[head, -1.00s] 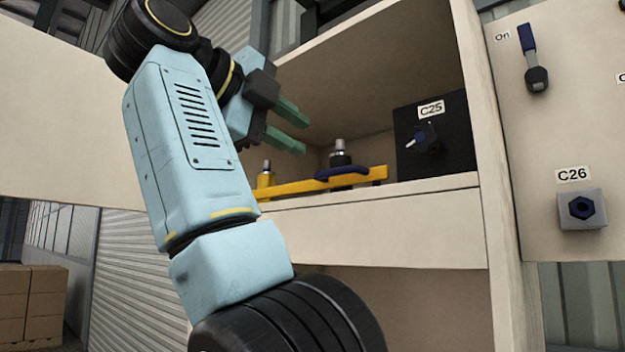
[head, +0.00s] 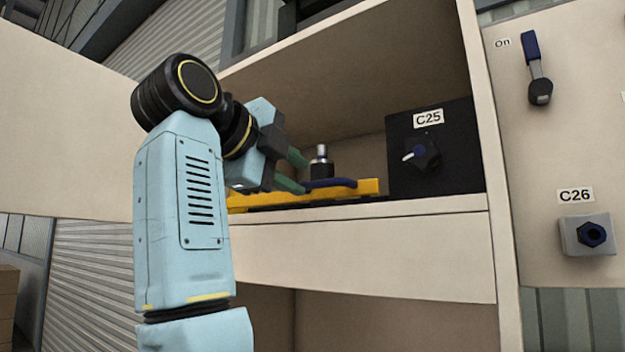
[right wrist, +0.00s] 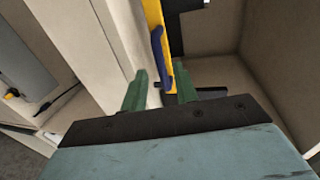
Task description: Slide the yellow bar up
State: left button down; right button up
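The yellow bar (head: 362,188) lies level along the shelf inside the cabinet, with its left part hidden behind my right gripper. A dark blue handle (head: 330,183) is on the bar's front. My right gripper (head: 302,172) has green fingers, open and empty, just left of the handle. In the right wrist view the bar (right wrist: 153,12) runs up the picture. The handle (right wrist: 158,50) shows ahead, its near end in line with the gap between the open fingers (right wrist: 161,72). Contact cannot be made out. My left gripper is not in view.
A metal-topped post (head: 321,160) stands behind the bar. A black box labelled C25 (head: 460,150) with a knob stands to the right. The shelf's front edge (head: 430,207) runs below the bar. A side panel carries a lever (head: 535,70) and a C26 socket (head: 590,234).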

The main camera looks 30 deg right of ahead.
aim_at(310, 184)
jog(key=x, duration=0.4)
jog(key=shift+w+d, duration=0.1)
jog(key=shift+d, duration=0.1)
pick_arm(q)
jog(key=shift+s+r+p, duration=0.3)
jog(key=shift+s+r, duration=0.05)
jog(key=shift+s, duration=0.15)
pick_arm(e)
jog(key=shift+w+d+f, duration=0.15)
jog(key=shift+w+d, duration=0.05)
jog(key=shift+d, duration=0.3)
grip_shut()
